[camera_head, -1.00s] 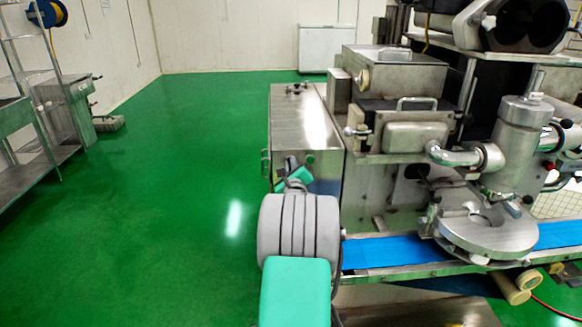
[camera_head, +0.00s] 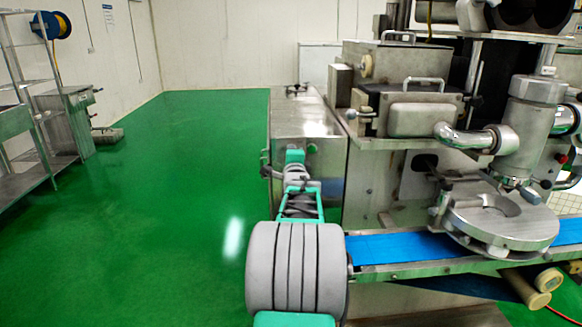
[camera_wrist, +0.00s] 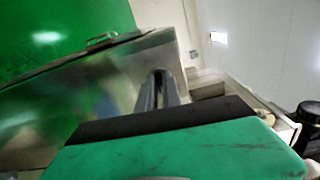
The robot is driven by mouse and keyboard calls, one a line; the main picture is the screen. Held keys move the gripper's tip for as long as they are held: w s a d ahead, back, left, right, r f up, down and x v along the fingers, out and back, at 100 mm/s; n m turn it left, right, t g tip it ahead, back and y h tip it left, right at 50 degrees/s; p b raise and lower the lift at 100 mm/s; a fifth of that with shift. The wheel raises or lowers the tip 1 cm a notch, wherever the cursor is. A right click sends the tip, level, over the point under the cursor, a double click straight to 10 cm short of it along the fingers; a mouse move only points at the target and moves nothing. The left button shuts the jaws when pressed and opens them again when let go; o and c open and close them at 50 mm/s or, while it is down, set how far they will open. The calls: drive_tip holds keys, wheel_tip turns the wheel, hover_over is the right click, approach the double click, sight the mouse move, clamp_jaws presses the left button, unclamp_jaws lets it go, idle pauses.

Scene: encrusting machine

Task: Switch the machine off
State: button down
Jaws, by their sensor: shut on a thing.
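The encrusting machine (camera_head: 409,182) is a large steel unit on the right of the head view. Its steel cabinet (camera_head: 310,124) faces me on its left side, with a small green button (camera_head: 312,148) on the front. My gripper (camera_head: 294,158) is at the front of this cabinet, left of the button. In the wrist view, my gripper's two grey fingers (camera_wrist: 161,88) are close together against the cabinet's steel surface (camera_wrist: 85,95). They are shut on what seems to be the machine's switch, which the fingers hide.
A blue conveyor belt (camera_head: 385,247) runs under the machine's round plate (camera_head: 500,222), right of my arm. Steel racks (camera_head: 25,150) stand at the far left. The green floor (camera_head: 180,200) to the left is clear. A handle sticks out at the cabinet's left edge.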

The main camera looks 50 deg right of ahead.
drive_tip(key=shift+f+n+b, duration=0.1)
drive_tip(key=shift+n+b, duration=4)
drive_tip(key=shift+n, duration=0.2)
drive_tip(key=c, duration=1.5)
unclamp_jaws()
